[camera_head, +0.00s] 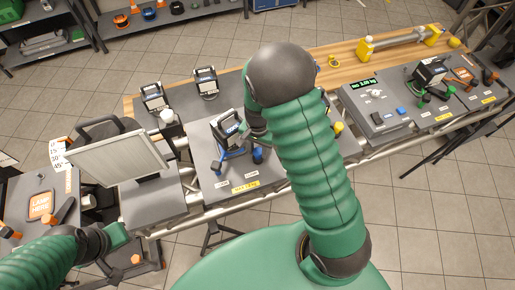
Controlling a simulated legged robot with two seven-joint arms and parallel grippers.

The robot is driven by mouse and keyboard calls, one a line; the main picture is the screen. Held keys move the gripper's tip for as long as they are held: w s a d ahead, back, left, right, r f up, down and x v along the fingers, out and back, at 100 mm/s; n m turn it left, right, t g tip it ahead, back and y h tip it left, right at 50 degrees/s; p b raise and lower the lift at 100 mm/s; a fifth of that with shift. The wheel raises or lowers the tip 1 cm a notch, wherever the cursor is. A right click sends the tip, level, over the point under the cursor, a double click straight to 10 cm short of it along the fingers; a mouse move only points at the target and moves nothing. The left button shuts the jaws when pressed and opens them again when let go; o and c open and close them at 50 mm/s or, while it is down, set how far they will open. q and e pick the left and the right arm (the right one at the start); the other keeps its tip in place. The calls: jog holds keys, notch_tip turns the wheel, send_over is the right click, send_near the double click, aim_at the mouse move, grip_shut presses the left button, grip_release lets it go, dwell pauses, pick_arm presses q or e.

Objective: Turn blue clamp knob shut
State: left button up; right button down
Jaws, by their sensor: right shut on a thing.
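A lamp with a dark head (227,127) stands in a blue clamp (234,154) on the grey middle board. A blue round end piece (257,155) of the clamp shows at its right. My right gripper (256,132) is at the right side of the lamp, partly hidden behind my own arm. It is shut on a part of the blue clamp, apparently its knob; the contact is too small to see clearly. My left gripper (120,236) is low at the left, beside the monitor stand, away from the clamp; its fingers are not clear.
A grey scale box (375,112) and a lamp in a green clamp (428,75) are at the right. A wooden strip (338,50) runs along the back.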

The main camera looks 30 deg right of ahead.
jog(key=shift+w+d+r, duration=0.15)
jog(key=shift+w+r, duration=0.05)
jog(key=shift+w, duration=0.1)
jog(key=n, duration=0.4)
jog(key=shift+n, duration=0.4)
jog(key=n, duration=0.3)
jog(key=shift+n, duration=0.3)
jog(key=n, duration=0.3)
jog(key=shift+n, duration=0.3)
jog(key=shift+n+p, duration=0.45)
jog(key=shift+n, duration=1.55)
jog(key=c, duration=1.3)
grip_release()
jog(key=o, duration=0.3)
jog(key=shift+s+f, duration=0.1)
jog(key=shift+f, duration=0.05)
